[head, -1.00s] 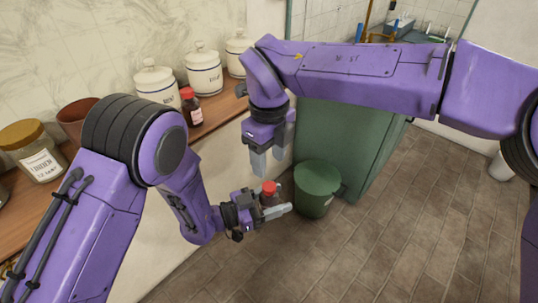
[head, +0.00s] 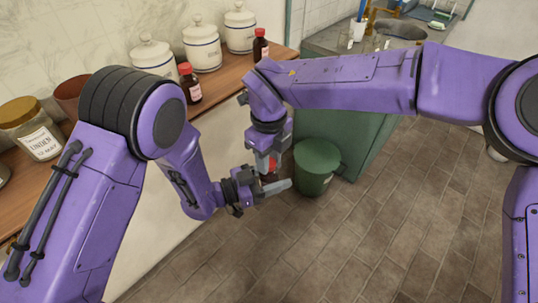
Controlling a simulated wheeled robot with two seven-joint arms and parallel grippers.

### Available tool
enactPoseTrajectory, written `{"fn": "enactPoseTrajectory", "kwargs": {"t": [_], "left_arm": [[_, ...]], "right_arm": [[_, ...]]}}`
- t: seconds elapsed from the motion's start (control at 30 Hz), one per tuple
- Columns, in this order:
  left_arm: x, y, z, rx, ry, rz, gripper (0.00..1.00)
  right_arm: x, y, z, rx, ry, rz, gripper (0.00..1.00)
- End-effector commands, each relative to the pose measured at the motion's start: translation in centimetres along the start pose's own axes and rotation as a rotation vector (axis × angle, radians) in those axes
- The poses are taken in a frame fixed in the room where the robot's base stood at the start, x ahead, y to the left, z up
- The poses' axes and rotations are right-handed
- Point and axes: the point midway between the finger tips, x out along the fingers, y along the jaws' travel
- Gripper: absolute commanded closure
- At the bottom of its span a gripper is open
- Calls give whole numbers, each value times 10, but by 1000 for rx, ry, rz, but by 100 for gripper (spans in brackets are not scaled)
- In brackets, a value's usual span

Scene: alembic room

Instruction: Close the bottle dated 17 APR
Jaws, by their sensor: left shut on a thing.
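My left gripper (head: 264,190) is shut on a small brown bottle (head: 268,178) and holds it in the air in front of the counter. My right gripper (head: 266,163) points down right over this bottle. A bit of the red cap (head: 272,164) shows at its fingers, which hide most of the cap. I cannot tell whether the fingers touch the cap, or how the cap sits. Two more brown bottles with red caps stand on the wooden counter, one in the middle (head: 190,84) and one farther back (head: 260,46). I cannot read a date on any bottle.
White lidded canisters (head: 202,48) stand along the wooden counter (head: 222,92), with a labelled glass jar (head: 34,130) and a brown pot (head: 70,94) at the left. A green bin (head: 314,168) stands on the floor just right of the grippers, beside a green cabinet (head: 350,150).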

Motion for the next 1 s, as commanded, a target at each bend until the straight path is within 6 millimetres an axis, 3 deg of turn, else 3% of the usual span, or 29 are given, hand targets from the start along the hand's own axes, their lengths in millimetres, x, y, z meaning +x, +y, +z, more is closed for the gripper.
{"fn": "enactPoseTrajectory", "kwargs": {"t": [0.03, 0.07, 0.1, 0.5, 0.53, 0.6, 0.63, 1.0], "left_arm": [[0, 0, 0, 0, 0, 0, 100], [0, 0, 0, 0, 0, 0, 100], [0, 0, 0, 0, 0, 0, 100], [0, 0, 0, 0, 0, 0, 100], [0, 0, 0, 0, 0, 0, 100], [0, 0, 0, 0, 0, 0, 100], [0, 0, 0, 0, 0, 0, 100], [0, 0, 0, 0, 0, 0, 100]], "right_arm": [[0, 0, 0, 0, 0, -1, 88], [0, 0, 0, 0, 0, -1, 97], [0, 0, 0, 0, 0, -1, 100], [0, -1, 0, 148, -2, -2, 100], [0, -1, 0, 147, -2, -2, 64], [0, -1, 0, 147, -1, -2, 41], [0, -1, 0, 147, -1, -1, 38], [-9, -1, 0, 146, -3, -2, 38]]}}
